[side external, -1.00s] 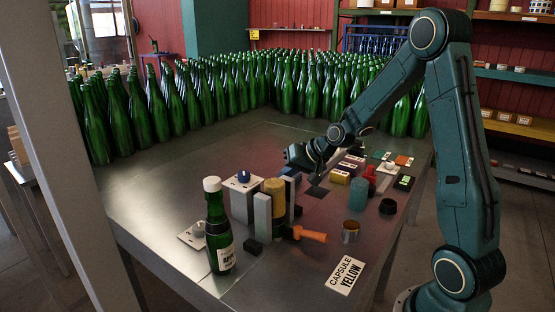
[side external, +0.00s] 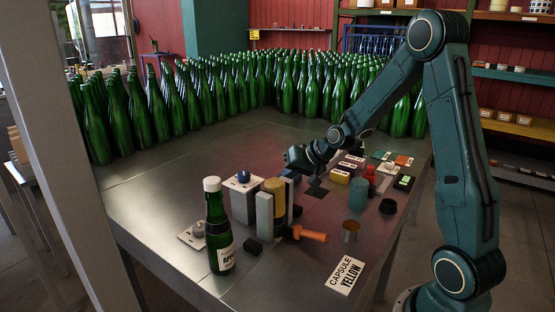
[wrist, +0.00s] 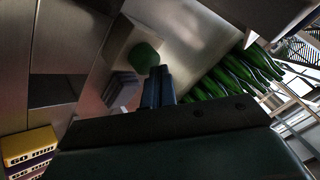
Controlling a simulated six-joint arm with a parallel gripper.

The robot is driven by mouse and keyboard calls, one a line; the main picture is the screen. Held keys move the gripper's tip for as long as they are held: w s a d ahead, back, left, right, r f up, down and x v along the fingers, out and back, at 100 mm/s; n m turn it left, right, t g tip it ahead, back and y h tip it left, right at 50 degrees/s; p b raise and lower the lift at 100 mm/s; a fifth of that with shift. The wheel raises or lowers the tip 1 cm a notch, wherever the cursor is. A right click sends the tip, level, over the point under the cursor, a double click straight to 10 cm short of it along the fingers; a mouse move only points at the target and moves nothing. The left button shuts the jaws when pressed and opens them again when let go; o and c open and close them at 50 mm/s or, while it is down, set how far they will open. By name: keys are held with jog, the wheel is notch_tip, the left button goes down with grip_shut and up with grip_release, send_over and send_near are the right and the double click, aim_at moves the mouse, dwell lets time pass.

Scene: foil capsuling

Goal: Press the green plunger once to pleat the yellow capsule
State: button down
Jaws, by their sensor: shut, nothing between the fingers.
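A green rounded plunger top (wrist: 145,56) sits on a pale block in the wrist view. My gripper's fingers (wrist: 158,84) are shut and empty, with their tips close beside it in the picture. I cannot tell whether they touch it. In the side view my gripper (side external: 296,157) hangs over the table behind an upright yellow cylinder (side external: 275,192), which stands between grey blocks. I cannot pick out the green plunger in that view. A card (side external: 345,275) reads "CAPSULE YELLOW". A green bottle (side external: 220,240) with a white top stands at the front.
A white-faced block with a blue knob (side external: 243,176) and an orange-handled tool (side external: 307,234) are close by. A teal cylinder (side external: 357,195), a copper-coloured cup (side external: 351,231) and small boxes stand right. Many green bottles (side external: 190,100) fill the back. The table's left is clear.

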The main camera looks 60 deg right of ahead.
jog(key=shift+r, duration=1.6)
jog(key=shift+r, duration=2.5)
jog(key=s+a+r+n+g, duration=0.2)
jog(key=s+a+r+n, duration=0.3)
jog(key=s+a, duration=0.65)
jog(key=s+a+n+g+h, duration=0.1)
jog(key=s+a, duration=0.3)
jog(key=s, duration=1.2)
jog(key=shift+n+g, duration=0.3)
jog(key=shift+n, duration=0.6)
